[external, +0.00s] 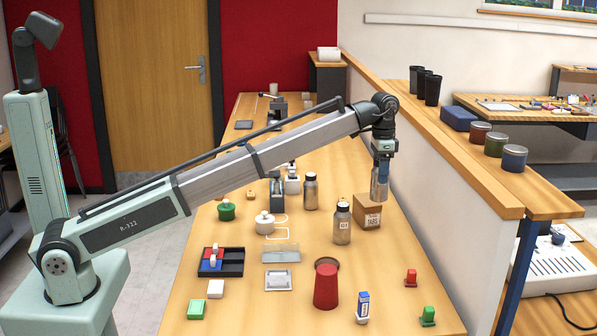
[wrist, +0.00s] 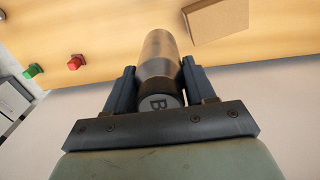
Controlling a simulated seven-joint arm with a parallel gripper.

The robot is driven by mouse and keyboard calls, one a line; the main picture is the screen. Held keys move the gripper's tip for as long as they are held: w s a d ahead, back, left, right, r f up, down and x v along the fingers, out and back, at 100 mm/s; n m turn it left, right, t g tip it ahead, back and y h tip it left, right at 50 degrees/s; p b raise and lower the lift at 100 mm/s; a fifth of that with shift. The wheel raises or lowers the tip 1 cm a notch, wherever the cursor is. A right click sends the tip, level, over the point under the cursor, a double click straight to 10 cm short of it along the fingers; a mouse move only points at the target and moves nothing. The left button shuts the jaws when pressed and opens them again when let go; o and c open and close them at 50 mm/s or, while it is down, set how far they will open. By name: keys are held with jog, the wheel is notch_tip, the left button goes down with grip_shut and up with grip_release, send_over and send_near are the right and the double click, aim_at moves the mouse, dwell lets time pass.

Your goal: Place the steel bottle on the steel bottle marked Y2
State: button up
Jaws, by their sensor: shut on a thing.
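My gripper (external: 382,163) is shut around the upper part of a steel bottle (external: 379,186), which hangs upright over the table's right side. In the wrist view my gripper (wrist: 159,72) has a finger on each side of the bottle (wrist: 160,52), and its dark cap bears a letter that looks like B. Two other steel bottles with dark caps stand upright on the table: one farther back (external: 311,194) and one nearer (external: 342,226), with a small label that I cannot read surely. No Y2 mark is readable.
A cardboard box (external: 368,213) with a printed label stands just below the held bottle; it also shows in the wrist view (wrist: 221,18). A red cup (external: 326,288), a white pot (external: 265,223) and several small blocks stand around. A low partition (external: 460,150) runs along the right.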

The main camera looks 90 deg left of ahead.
jog(key=s+a+r, duration=0.4)
jog(key=s+a, duration=0.6)
jog(key=a, duration=0.2)
jog(key=s+a+r, duration=0.5)
jog(key=s+a, duration=0.4)
jog(key=a, duration=0.2)
jog(key=shift+f, duration=4.85)
jog(key=o, duration=1.1)
jog(key=shift+f, duration=0.1)
notch_tip(320, 180, up, 12)
jog(key=shift+r, duration=0.1)
